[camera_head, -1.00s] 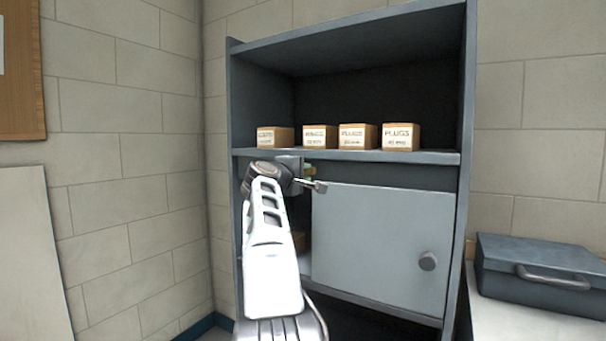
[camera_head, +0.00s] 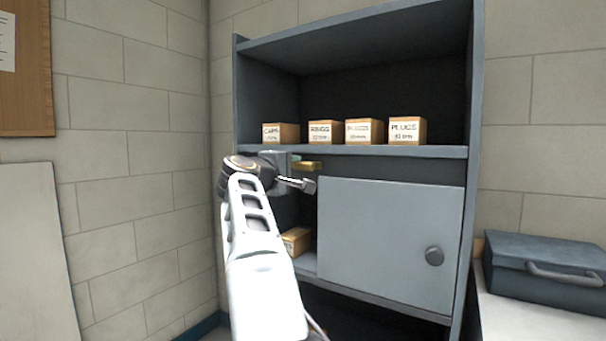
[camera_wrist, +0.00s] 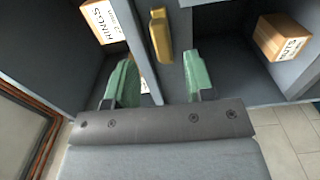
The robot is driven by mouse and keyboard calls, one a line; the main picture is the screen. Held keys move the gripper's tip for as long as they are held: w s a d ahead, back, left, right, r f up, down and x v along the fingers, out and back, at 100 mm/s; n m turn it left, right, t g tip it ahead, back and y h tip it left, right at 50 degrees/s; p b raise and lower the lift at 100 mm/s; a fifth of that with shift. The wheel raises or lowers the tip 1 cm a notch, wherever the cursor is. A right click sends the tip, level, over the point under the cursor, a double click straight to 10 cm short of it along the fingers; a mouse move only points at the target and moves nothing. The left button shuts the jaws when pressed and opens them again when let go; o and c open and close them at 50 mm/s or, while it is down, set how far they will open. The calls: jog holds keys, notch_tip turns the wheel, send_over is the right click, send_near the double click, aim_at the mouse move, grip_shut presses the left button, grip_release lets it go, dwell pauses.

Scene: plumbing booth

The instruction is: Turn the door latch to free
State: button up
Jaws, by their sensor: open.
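The door latch (camera_head: 308,165) is a small yellow bar at the shelf edge, by the upper left corner of the grey cabinet door (camera_head: 385,230). In the wrist view the latch (camera_wrist: 160,36) lies just beyond my fingertips, roughly between their lines. My gripper (camera_head: 292,172) is at the left of the cabinet, close to the latch. In the wrist view my gripper (camera_wrist: 160,76) is open, its two green fingers apart with nothing held. I see no contact with the latch.
Several labelled boxes (camera_head: 325,132) stand on the shelf above the door. Another box (camera_head: 296,240) sits in the lower compartment, left of the door panel. A grey toolbox (camera_head: 545,272) is on the bench at right. The cabinet's left side wall (camera_head: 243,110) is close to my arm.

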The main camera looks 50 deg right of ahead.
jog(key=a, duration=0.5)
jog(key=shift+s+a, duration=0.25)
jog(key=shift+a, duration=0.05)
